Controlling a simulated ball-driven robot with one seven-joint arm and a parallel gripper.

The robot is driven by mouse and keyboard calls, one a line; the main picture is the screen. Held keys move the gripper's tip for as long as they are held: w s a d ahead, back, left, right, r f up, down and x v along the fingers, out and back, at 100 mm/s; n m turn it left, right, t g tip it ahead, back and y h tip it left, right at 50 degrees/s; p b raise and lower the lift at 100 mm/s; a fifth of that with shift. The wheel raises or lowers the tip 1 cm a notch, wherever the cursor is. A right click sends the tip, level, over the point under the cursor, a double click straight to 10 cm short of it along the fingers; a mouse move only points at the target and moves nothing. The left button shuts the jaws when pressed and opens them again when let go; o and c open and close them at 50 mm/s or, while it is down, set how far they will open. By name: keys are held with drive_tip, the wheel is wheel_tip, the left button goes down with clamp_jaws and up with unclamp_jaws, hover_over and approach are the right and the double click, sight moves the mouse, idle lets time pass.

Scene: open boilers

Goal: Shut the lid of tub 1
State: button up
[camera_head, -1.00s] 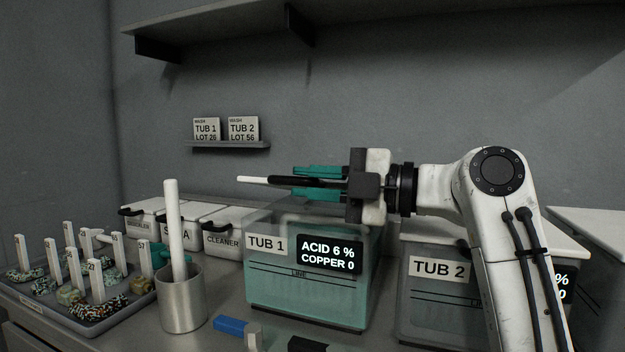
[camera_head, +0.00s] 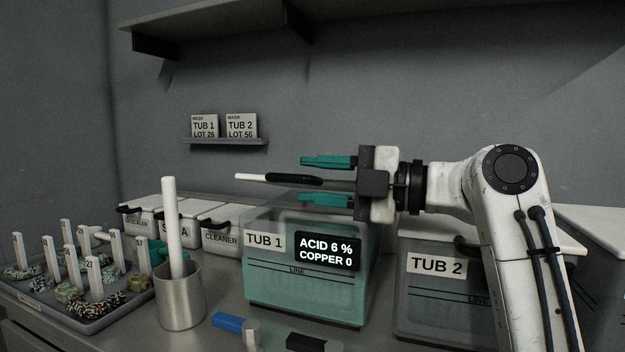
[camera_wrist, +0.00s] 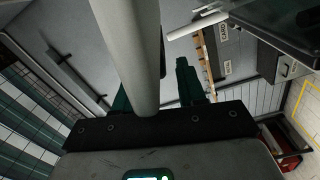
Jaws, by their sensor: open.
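Tub 1 (camera_head: 285,303) is a translucent teal-tinted box with a label and a display, near the middle of the head view. Above it is a thin white bar with a black handle (camera_head: 294,180), which looks like its lid (camera_head: 250,177) raised and seen edge-on. My gripper (camera_head: 328,180) points left above the tub, its teal fingers open, one above and one below the bar. They appear apart from it. In the wrist view a pale rounded bar (camera_wrist: 130,55) runs between my fingers (camera_wrist: 150,92). The lid's hinge is hidden.
Tub 2 (camera_head: 420,310) stands to the right, with my arm in front. Lidded white containers (camera_head: 217,222) stand at back left. A steel cup (camera_head: 180,300) holds a white rod. A tray (camera_head: 95,322) of tagged pieces is at far left. Small blocks (camera_head: 229,322) lie in front.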

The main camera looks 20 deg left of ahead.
drive_tip(key=d, duration=0.9)
drive_tip(key=shift+s+d, duration=0.15)
drive_tip(key=shift+d, duration=0.2)
